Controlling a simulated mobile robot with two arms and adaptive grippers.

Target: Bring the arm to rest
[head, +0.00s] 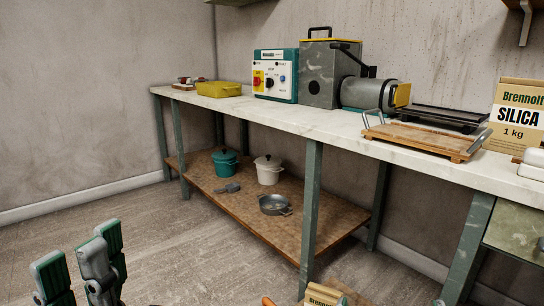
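My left gripper (80,262) shows at the bottom left, with grey fingers and green ribbed pads pointing up. The fingers stand apart with nothing visible between them, so it is open and empty. It is above the wooden floor, in front of the workbench and clear of it. The palm and the rest of the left arm are cut off below the frame. My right gripper is not in view.
A long workbench (345,141) runs along the wall, carrying a machine (318,72), a yellow tray (219,90), a wooden tray (425,139) and a silica box (517,112). Pots stand on its lower shelf (218,193). Another box (322,296) shows at the bottom edge. Floor at left is clear.

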